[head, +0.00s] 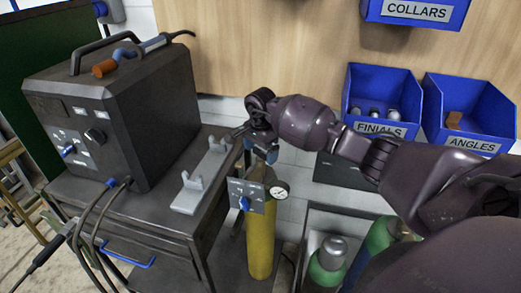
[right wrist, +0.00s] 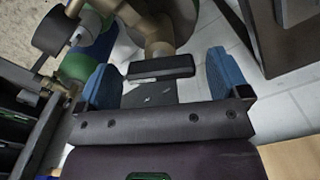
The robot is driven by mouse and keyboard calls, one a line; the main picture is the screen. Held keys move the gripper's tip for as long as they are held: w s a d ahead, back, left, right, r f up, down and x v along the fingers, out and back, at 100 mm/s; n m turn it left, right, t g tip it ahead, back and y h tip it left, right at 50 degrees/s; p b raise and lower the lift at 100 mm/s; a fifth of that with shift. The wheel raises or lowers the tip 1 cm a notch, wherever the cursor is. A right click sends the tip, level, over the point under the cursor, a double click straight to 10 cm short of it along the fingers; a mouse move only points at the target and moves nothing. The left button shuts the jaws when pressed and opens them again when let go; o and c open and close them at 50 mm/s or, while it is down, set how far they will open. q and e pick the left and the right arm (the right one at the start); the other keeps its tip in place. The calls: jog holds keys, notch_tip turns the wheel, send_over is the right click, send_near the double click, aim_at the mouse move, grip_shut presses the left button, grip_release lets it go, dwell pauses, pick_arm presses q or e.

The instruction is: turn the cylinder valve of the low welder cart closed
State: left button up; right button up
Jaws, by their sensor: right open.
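The low welder cart (head: 160,215) stands at the left in the head view. A yellow gas cylinder (head: 260,240) stands at its right side, with a round gauge (head: 279,192) and a grey plate with a blue knob (head: 244,202) near its top. My right gripper (head: 262,152) is above the cylinder's top, pointing down, and hides most of the valve there. In the right wrist view its blue fingers (right wrist: 165,82) are apart. A brass-coloured fitting (right wrist: 158,46) shows just beyond the gap between them; I cannot tell whether they touch it. My left gripper is not in view.
A dark welder (head: 115,110) sits on the cart, beside a light grey bracket (head: 201,178). Green-shouldered cylinders (head: 328,265) stand in a rack at the lower right. Blue bins labelled FINIALS (head: 380,128) and ANGLES (head: 472,143) hang on the wall behind my right arm.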

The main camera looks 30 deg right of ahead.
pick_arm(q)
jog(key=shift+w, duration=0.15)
pick_arm(e)
jog(key=shift+c, duration=0.2)
jog(key=c, duration=0.9)
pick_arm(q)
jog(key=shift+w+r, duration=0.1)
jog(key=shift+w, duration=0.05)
